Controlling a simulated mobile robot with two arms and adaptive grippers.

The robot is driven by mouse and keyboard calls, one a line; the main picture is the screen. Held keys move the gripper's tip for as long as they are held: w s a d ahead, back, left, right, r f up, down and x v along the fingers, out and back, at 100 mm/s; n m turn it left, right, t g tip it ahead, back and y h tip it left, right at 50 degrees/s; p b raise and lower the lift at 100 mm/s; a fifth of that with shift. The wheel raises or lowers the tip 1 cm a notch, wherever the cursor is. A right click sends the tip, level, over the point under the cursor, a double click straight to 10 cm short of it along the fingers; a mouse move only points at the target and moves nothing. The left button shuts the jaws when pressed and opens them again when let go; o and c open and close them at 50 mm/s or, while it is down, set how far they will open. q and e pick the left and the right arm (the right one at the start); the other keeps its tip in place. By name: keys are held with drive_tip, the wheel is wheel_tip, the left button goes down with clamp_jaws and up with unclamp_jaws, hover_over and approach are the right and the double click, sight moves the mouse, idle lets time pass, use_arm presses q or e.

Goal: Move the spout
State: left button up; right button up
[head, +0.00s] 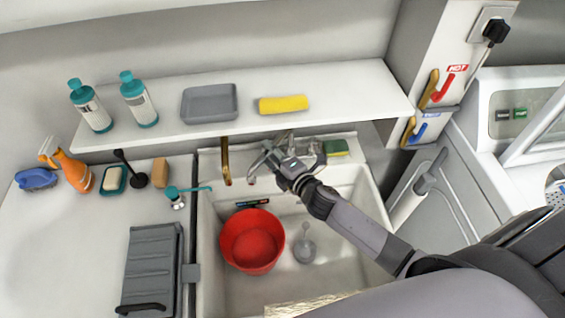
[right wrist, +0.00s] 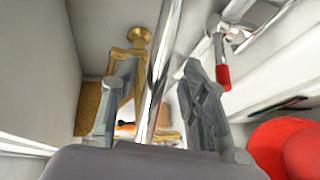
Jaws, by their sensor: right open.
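The chrome spout (right wrist: 166,65) runs as a shiny pipe between the two fingers of my right gripper (right wrist: 150,100) in the right wrist view. The fingers stand apart on either side of it, open. I cannot tell whether either finger touches it. In the head view my right gripper (head: 272,158) is over the back of the white sink, at the faucet, and partly hides the chrome parts there. My left gripper is not in view.
A red bowl (head: 252,240) sits in the sink (head: 345,245). A brass pipe (head: 226,160) hangs left of the gripper. A shelf (head: 330,95) with bottles, a grey tray and a yellow sponge is above. A green-and-yellow sponge (head: 336,147) lies on the sink's back rim.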

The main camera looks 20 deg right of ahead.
drive_tip(key=v, duration=1)
drive_tip(key=shift+s, duration=0.35)
drive_tip(key=shift+s, duration=0.1)
